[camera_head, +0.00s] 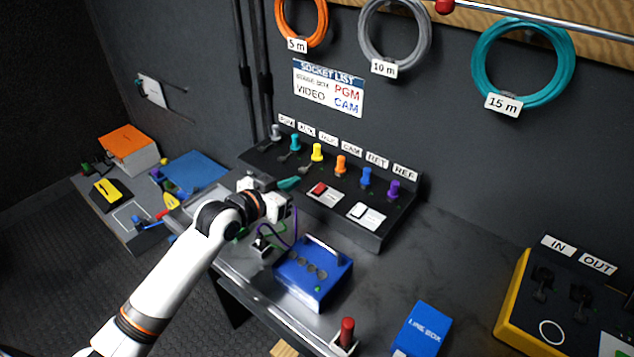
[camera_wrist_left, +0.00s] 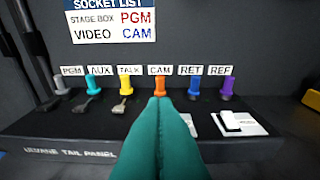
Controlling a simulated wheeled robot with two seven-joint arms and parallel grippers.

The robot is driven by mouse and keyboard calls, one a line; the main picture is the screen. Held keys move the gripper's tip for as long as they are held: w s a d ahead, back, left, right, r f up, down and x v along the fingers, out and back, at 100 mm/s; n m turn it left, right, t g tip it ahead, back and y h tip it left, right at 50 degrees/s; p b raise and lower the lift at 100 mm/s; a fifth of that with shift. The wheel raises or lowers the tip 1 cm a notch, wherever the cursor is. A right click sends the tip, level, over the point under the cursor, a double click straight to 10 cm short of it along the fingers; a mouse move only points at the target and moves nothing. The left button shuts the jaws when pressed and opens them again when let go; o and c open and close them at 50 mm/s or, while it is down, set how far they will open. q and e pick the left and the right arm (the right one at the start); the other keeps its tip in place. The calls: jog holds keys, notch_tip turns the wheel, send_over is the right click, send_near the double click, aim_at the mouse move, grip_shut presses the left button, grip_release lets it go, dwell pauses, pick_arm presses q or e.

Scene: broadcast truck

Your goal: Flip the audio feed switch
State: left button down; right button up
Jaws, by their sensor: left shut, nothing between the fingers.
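The dark tail panel (camera_head: 345,229) stands at the back of the bench; it also shows in the left wrist view (camera_wrist_left: 60,127). Its sloped face has two switches on white plates: a red one (camera_head: 319,188) and a white one (camera_head: 369,211). I cannot read which is the audio feed switch. My left gripper (camera_head: 289,183), with teal fingers, is shut and empty, left of the red switch. In the left wrist view its fingers (camera_wrist_left: 158,104) point at the panel and hide most of the red switch's plate; the white switch (camera_wrist_left: 231,119) is to their right. My right gripper is out of view.
Coloured plugs, such as a yellow one (camera_head: 317,152), line the panel behind the switches under labels. A blue box (camera_head: 312,283) stands in front, beside a purple cable (camera_head: 293,228). A yellow-sided IN/OUT unit (camera_head: 516,290) is at right.

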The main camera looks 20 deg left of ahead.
pick_arm(q)
send_over(316, 190)
notch_tip(316, 190, down, 2)
jog(key=shift+d+f+p, duration=0.1)
jog(key=shift+d+p, duration=0.05)
jog(key=shift+p, duration=0.15)
notch_tip(316, 190, down, 3)
jog(key=shift+r, duration=0.15)
jog(key=shift+f, duration=0.7)
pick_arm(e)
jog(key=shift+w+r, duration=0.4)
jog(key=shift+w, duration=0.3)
